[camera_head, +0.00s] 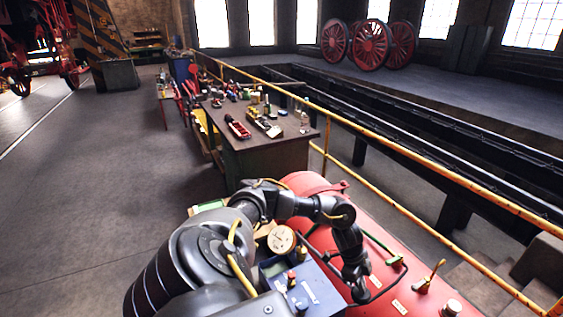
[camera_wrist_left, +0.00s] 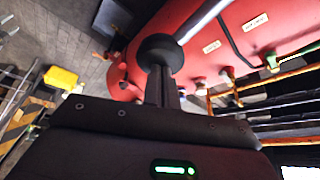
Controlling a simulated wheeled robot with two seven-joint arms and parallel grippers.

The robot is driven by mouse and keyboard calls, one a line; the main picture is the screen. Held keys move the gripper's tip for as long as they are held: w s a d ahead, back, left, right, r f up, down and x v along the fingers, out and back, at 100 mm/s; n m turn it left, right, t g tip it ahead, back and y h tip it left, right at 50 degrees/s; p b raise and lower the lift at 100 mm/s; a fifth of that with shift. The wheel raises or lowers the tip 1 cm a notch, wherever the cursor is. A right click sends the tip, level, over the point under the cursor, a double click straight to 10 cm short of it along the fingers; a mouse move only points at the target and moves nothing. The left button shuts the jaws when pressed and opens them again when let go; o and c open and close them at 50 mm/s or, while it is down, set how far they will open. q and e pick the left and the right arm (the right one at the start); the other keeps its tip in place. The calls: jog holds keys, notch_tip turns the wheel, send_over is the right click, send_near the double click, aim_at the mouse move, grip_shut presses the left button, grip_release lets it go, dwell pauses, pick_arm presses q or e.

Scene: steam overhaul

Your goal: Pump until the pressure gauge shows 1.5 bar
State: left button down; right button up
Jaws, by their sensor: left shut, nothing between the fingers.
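The round, pale pressure gauge (camera_head: 281,239) stands by a blue box (camera_head: 312,286) with small knobs; its needle is too small to read. The red tank (camera_head: 408,262) lies beside the box and also shows in the left wrist view (camera_wrist_left: 245,30). My left gripper (camera_head: 355,287) points down by the tank and is shut with nothing held. In the left wrist view, a black ball knob (camera_wrist_left: 160,51) on a silver rod (camera_wrist_left: 200,20) is right at its fingertips; whether they touch I cannot tell. My right gripper is out of view.
A yellow railing (camera_head: 390,142) runs along the pit beyond the tank. Valves and fittings (camera_head: 428,278) stick up from the tank. A workbench (camera_head: 265,145) with tools and bottles stands ahead. The floor at left is clear.

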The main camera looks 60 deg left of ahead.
pick_arm(q)
jog(key=shift+s+f, duration=0.1)
jog(key=shift+f, duration=0.35)
notch_tip(320, 180, down, 14)
jog(key=b, duration=1)
notch_tip(320, 180, up, 15)
jog(key=p, duration=1.3)
jog(key=shift+f, duration=0.15)
jog(key=shift+r+b, duration=0.3)
jog(key=shift+a+r, duration=0.1)
jog(key=shift+r, duration=0.55)
jog(key=shift+f, duration=0.1)
